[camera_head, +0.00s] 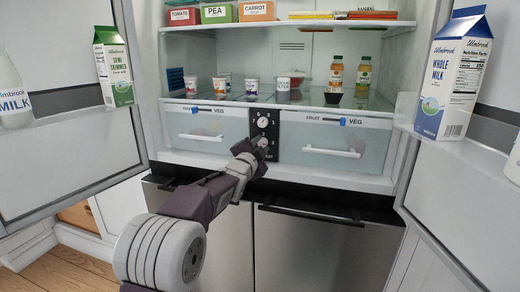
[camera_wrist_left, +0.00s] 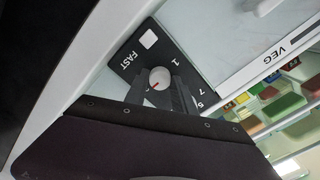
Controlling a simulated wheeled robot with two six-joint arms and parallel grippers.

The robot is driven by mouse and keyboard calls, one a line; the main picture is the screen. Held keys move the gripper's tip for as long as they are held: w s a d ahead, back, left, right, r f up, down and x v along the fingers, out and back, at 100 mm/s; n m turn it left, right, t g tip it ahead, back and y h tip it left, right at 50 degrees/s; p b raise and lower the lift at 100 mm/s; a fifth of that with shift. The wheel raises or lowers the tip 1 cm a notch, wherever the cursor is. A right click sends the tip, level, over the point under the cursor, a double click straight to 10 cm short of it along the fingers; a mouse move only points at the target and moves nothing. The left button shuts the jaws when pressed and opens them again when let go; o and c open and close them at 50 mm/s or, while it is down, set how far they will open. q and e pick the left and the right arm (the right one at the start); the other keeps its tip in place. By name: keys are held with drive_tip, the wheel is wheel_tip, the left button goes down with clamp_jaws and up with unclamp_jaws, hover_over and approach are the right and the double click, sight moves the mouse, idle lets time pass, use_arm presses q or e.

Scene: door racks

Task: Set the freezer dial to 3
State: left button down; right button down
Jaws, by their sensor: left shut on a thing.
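The black control panel (camera_head: 265,134) sits between the two drawers of the open fridge. It has a white upper dial (camera_head: 263,122) and a lower dial (camera_head: 263,142). My left gripper (camera_head: 261,148) reaches up to the lower dial and is shut on it. In the left wrist view the round white dial knob (camera_wrist_left: 159,77) with a red mark lies between the dark fingertips (camera_wrist_left: 168,88) of that gripper. The labels FAST, 1, 7 and 5 show around it; the other numbers are hidden by the gripper. I cannot tell which number the mark points at. My right gripper is not in view.
Clear drawers (camera_head: 205,135) with white handles flank the panel. Shelves above hold tubs, cups and bottles (camera_head: 335,74). The open doors hold cartons, including whole milk (camera_head: 453,80) at right. A steel lower front with a dark handle (camera_head: 310,214) lies below.

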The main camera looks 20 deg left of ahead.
use_arm(q)
drive_tip(key=shift+f, duration=0.15)
drive_tip(key=c, duration=1.1)
unclamp_jaws()
drive_tip(key=shift+o, duration=0.2)
drive_tip(key=s, duration=0.9)
drive_tip(key=shift+a+p, duration=0.15)
drive_tip(key=shift+p, duration=0.2)
